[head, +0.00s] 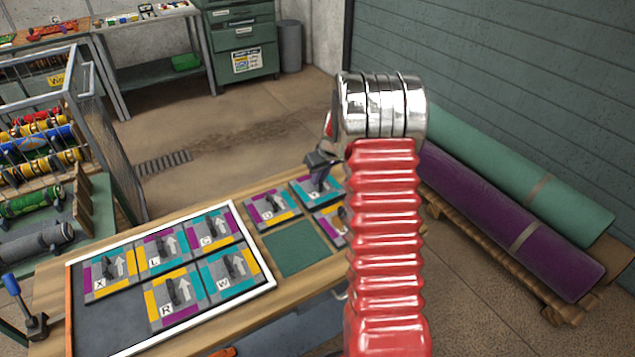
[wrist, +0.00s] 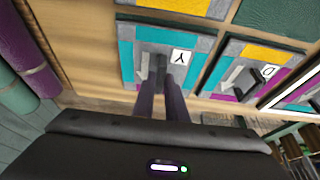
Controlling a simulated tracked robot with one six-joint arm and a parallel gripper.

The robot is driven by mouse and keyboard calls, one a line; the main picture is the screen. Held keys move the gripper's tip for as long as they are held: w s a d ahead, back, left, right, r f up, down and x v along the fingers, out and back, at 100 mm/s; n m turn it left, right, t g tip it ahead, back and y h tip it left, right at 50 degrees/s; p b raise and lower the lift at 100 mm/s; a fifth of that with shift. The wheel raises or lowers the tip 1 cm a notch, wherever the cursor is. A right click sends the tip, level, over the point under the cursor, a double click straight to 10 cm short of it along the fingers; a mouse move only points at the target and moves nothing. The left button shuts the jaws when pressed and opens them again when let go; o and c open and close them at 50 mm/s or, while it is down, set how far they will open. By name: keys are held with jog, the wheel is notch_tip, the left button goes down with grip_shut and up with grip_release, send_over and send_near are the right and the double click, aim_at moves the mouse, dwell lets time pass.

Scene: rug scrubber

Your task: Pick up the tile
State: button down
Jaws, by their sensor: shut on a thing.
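The tile marked Y (head: 331,190) lies at the back right of the workbench, beyond the green square. It has teal, purple and grey patches and a dark upright grip. It also shows in the wrist view (wrist: 182,57). My gripper (head: 318,172) points down over this tile. In the wrist view its two dark fingers (wrist: 160,88) are shut on the tile's grip, which they partly hide. I cannot tell whether the tile is raised off the bench. My red arm covers part of the bench to the right.
Tile D (head: 272,208) lies close beside tile Y. Another tile (head: 330,219) sits in front, partly hidden by my arm. A white-edged tray (head: 262,268) holds several lettered tiles, with an empty dark area at front left. Rolled rugs (head: 520,190) lie right.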

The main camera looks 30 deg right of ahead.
notch_tip(320, 180, up, 10)
jog(key=shift+f, duration=0.15)
dwell(0.7)
